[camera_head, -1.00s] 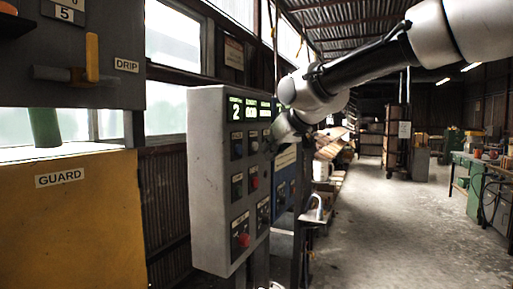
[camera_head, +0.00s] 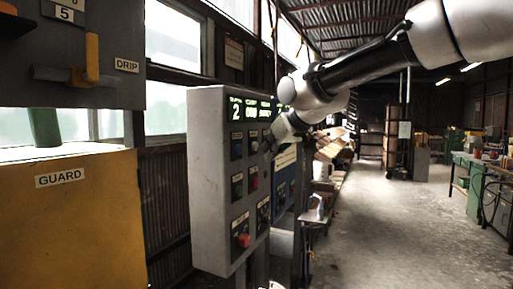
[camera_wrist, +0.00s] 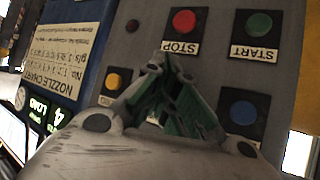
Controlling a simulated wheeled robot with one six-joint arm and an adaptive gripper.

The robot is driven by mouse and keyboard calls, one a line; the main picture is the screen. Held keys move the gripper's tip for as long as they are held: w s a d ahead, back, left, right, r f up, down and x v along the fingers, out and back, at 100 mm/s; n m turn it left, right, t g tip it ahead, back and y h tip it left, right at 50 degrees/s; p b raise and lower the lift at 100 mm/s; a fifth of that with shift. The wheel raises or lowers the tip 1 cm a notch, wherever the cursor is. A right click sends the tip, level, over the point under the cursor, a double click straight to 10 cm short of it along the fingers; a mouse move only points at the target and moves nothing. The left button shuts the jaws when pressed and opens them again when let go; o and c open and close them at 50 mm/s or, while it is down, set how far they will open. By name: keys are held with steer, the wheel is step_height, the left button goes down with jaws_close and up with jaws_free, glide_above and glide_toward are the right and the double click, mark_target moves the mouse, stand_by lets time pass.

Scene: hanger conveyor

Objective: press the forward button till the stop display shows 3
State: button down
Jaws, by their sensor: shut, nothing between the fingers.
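The grey control panel (camera_head: 207,180) stands at the centre of the head view. Its stop display (camera_head: 236,110) shows a green 2. In the wrist view, a red STOP button (camera_wrist: 184,21) and a green START button (camera_wrist: 259,24) lie beyond my gripper (camera_wrist: 168,62). A blue button (camera_wrist: 243,112) is right of the fingers, and a yellow button (camera_wrist: 113,81) is left. My gripper is shut and empty, close to the panel face. The fingers cover part of the panel between blue and yellow. The forward button's label is not readable, and contact is unclear.
A yellow guard box (camera_head: 75,225) and a dark drip cabinet (camera_head: 95,75) stand at left. A blue nozzle chart panel (camera_wrist: 80,70) adjoins the control panel. The concrete floor at right is open, with a green bench (camera_head: 470,175) beyond.

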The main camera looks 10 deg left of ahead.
steer(key=shift+a, duration=0.1)
steer(key=shift+w+a, duration=0.15)
steer(key=shift+a, duration=0.15)
